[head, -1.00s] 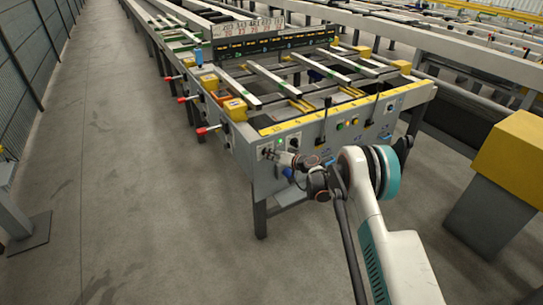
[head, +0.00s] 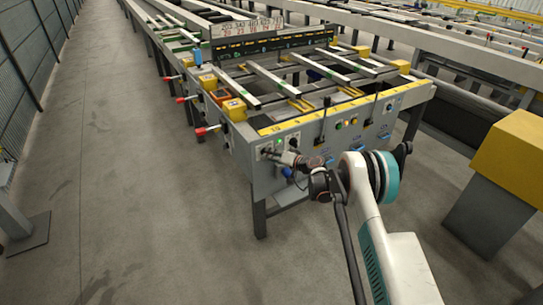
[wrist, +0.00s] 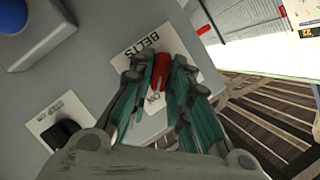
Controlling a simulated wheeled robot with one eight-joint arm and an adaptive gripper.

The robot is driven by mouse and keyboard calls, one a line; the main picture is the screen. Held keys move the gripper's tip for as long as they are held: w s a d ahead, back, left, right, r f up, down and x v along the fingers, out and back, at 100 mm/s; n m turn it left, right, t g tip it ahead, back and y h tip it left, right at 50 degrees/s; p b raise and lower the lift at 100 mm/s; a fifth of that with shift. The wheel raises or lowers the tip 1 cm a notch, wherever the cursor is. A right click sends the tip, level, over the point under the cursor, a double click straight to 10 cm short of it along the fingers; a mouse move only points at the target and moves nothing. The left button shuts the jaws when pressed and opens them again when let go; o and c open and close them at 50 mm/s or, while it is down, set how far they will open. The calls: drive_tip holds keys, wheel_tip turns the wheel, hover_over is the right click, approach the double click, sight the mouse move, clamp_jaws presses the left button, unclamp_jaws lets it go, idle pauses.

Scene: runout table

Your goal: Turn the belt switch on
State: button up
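The belt switch (wrist: 161,70) has a red lever on a white plate marked BELTS and ON in the wrist view. My gripper (wrist: 163,66) has its two teal-padded fingers on either side of the red lever. The fingers look apart, with a narrow gap around the lever; contact is hard to tell. Part of the plate is hidden behind the fingers. In the head view my gripper (head: 272,155) is at the left end of the grey front panel (head: 255,172), and the switch is too small to make out there.
A blue button (wrist: 14,18) and a black knob (wrist: 72,135) on a white label sit left of the switch. The runout table (head: 300,125) carries red-tipped handles (head: 202,131) on its left side. A yellow-topped post (head: 515,150) stands at right. The left aisle floor is clear.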

drive_tip(key=shift+o, duration=0.6)
drive_tip(key=v, duration=1.2)
